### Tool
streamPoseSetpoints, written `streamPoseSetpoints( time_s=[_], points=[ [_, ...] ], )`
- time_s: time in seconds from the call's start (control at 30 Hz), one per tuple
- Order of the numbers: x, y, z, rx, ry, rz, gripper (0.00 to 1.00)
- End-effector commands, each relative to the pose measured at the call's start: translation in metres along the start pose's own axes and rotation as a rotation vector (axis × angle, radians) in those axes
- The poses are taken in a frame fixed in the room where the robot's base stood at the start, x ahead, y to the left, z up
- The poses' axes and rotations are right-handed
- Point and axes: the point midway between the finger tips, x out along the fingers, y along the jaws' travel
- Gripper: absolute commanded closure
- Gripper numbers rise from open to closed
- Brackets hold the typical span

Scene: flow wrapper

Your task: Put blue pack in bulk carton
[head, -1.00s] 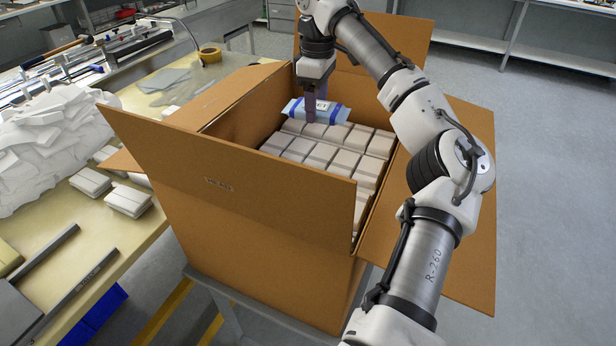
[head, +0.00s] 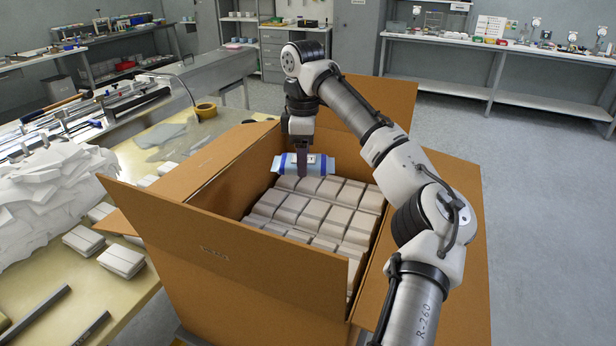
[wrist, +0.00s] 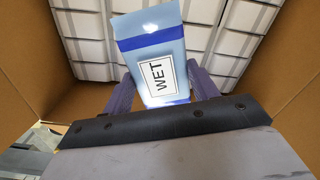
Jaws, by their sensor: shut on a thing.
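The blue pack (head: 318,164) is light blue with darker blue bands. Its label reads "WET" in the wrist view (wrist: 150,42). My gripper (head: 302,163) points down and is shut on the pack, with its fingers on either side of it. In the wrist view the gripper's fingers (wrist: 162,88) show beside the pack. The pack is held above the far end of the open bulk carton (head: 230,262), over the packs inside; I cannot tell whether it touches them. The carton's flaps stand open or hang outward.
Rows of whitish packs (head: 318,212) fill the carton to below its rim. Open floor (head: 540,200) lies to the right.

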Motion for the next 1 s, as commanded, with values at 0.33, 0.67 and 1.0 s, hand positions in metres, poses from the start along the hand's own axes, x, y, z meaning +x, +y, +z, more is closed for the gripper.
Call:
streamPoseSetpoints(
  time_s=[0.33, 0.67, 1.0],
  points=[
    [-0.045, 0.009, -0.03, -0.64, 0.004, -0.003, 0.62],
    [-0.063, 0.013, -0.049, -1.066, 0.004, -0.004, 0.62],
    [-0.065, 0.014, -0.056, -1.224, 0.002, -0.005, 0.62]
  ],
)
